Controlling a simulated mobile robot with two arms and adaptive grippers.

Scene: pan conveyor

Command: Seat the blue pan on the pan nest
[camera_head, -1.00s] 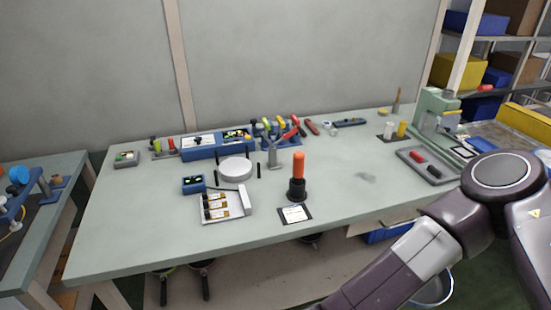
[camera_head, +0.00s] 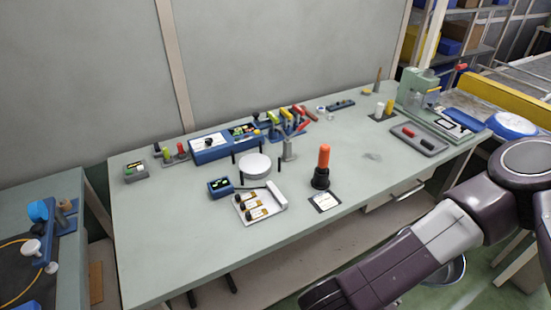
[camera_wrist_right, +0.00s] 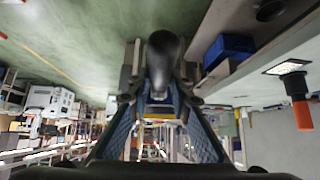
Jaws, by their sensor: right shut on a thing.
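My right gripper (camera_wrist_right: 160,100) is shut on a dark rounded handle (camera_wrist_right: 165,50) in the right wrist view. The body of whatever the handle belongs to cannot be made out, so I cannot tell that it is the blue pan. A blue round item (camera_head: 510,124) lies at the far right beyond the bench. My left gripper is not in view.
On the bench (camera_head: 190,260), an orange-handled tool (camera_head: 323,165) stands upright right of the nest. A white tray (camera_head: 262,205) and a small blue box (camera_head: 220,186) are in front. A blue rack (camera_head: 210,148) is behind. A green press (camera_head: 415,90) stands at the right.

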